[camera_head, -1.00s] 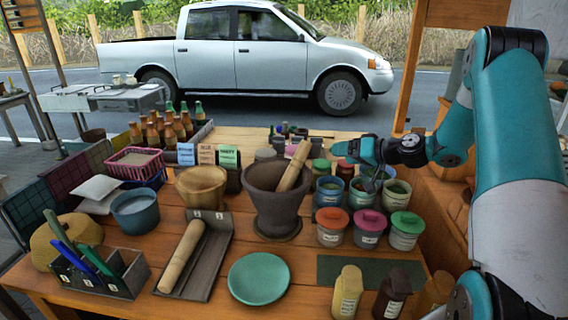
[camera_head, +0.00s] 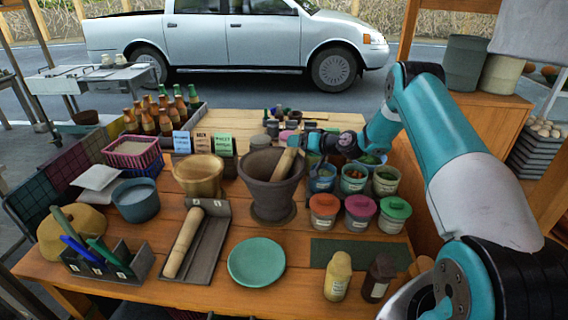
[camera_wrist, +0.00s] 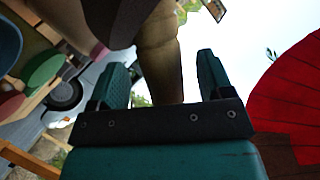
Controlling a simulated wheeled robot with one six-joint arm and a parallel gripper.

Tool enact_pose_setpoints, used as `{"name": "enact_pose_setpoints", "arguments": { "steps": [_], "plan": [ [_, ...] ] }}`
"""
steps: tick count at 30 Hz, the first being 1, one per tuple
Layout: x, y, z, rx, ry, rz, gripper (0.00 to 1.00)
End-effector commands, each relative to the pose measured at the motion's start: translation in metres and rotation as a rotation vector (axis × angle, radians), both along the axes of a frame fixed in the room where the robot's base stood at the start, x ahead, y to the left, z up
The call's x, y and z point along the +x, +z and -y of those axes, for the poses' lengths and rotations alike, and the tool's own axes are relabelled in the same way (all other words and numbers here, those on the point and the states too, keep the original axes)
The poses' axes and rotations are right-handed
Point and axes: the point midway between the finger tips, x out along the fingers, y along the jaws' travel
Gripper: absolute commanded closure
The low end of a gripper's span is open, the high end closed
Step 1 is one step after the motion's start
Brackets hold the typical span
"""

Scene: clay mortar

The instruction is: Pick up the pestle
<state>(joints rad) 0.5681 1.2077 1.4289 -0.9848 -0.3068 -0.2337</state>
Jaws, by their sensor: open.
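The wooden pestle (camera_head: 284,166) leans tilted in the dark mortar (camera_head: 272,199), its upper end sticking out above the rim toward the right. My gripper (camera_head: 298,143) is at the pestle's upper end, coming from the right. In the wrist view, my gripper (camera_wrist: 160,72) is open, with one finger on each side of the pestle (camera_wrist: 160,58). A gap shows between the pestle and the right finger; the pestle is closer to the left finger. Whether the left finger touches it is unclear. The pestle's lower end is hidden inside the mortar.
A second wooden rod (camera_head: 184,243) lies in a grey tray (camera_head: 208,254). Lidded jars (camera_head: 360,214) and open pots (camera_head: 353,180) stand right of the mortar, under my arm. A wooden bowl (camera_head: 199,177) stands to its left, and a green plate (camera_head: 256,262) in front.

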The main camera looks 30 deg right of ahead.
Motion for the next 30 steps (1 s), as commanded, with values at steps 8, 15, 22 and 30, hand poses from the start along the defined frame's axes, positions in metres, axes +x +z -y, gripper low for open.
{"name": "enact_pose_setpoints", "arguments": {
  "steps": [8, 15, 22, 30],
  "plan": [
    [0.022, -0.007, -0.011, 0.001, 0.000, 0.001, 0.27],
    [0.022, -0.008, -0.010, 0.000, -0.001, 0.001, 0.38],
    [0.022, -0.008, -0.010, 0.000, -0.001, 0.001, 0.91],
    [0.022, -0.006, -0.010, 0.000, 0.000, 0.002, 0.96]
  ]
}}
